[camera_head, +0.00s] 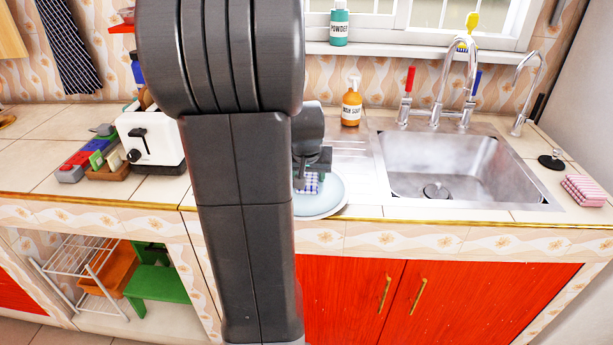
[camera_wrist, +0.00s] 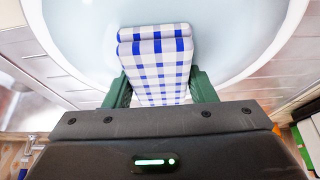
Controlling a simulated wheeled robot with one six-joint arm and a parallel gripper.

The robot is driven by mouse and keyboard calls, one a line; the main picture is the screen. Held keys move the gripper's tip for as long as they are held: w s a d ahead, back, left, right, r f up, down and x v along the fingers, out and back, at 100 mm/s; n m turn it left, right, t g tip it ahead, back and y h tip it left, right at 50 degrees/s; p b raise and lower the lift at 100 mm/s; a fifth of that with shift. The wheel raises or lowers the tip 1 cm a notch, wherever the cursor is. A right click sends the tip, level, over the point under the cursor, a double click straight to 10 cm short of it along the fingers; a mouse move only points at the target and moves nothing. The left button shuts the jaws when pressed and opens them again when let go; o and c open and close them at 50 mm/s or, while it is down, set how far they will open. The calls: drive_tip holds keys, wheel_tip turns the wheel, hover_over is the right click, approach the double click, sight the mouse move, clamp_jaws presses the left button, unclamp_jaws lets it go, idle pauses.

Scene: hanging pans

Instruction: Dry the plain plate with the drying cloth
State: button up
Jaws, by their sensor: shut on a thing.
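My gripper (camera_head: 313,176) is shut on a folded blue-and-white checked cloth (camera_wrist: 156,62), with a green finger on each side of it in the wrist view. The cloth also shows in the head view (camera_head: 310,185). A plain pale-blue plate (camera_head: 326,199) lies on the counter left of the sink, and it fills much of the wrist view (camera_wrist: 238,40). The cloth is over the plate's surface; I cannot tell whether they touch. My arm hides the plate's left part in the head view.
The metal sink (camera_head: 440,168) with its tap is right of the plate. An orange soap bottle (camera_head: 351,105) stands behind. A white toaster (camera_head: 150,140) is left of my arm. A pink striped folded cloth (camera_head: 584,190) lies right of the sink.

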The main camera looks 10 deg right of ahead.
drive_tip(key=shift+s+a+b, duration=0.25)
drive_tip(key=shift+s+a, duration=0.5)
drive_tip(key=shift+s, duration=0.2)
drive_tip(key=shift+s+a+b, duration=0.2)
drive_tip(key=shift+s+a, duration=0.55)
drive_tip(key=shift+s, duration=0.15)
drive_tip(key=shift+w+d+p, duration=0.3)
drive_tip(key=shift+w+d, duration=0.5)
drive_tip(key=shift+w, duration=0.2)
drive_tip(key=shift+w+d+p, duration=0.3)
drive_tip(key=shift+w+d, duration=0.45)
drive_tip(key=shift+w, duration=0.2)
drive_tip(key=shift+s+a+f+b, duration=0.1)
drive_tip(key=shift+s+a+b, duration=0.25)
drive_tip(key=shift+s+a, duration=0.55)
drive_tip(key=shift+s+a+f+b, duration=0.1)
drive_tip(key=shift+s+a+b, duration=0.25)
drive_tip(key=shift+s+a, duration=0.55)
drive_tip(key=shift+w+d+r+p, duration=0.2)
drive_tip(key=shift+w+d+p, duration=0.45)
drive_tip(key=shift+w+d, duration=1.15)
drive_tip(key=shift+s+a+r+b, duration=0.1)
drive_tip(key=shift+s+a+b, duration=0.15)
drive_tip(key=shift+s+a, duration=0.6)
drive_tip(key=shift+s+a+b, duration=0.2)
drive_tip(key=shift+s+a, duration=0.45)
drive_tip(key=shift+s, duration=0.4)
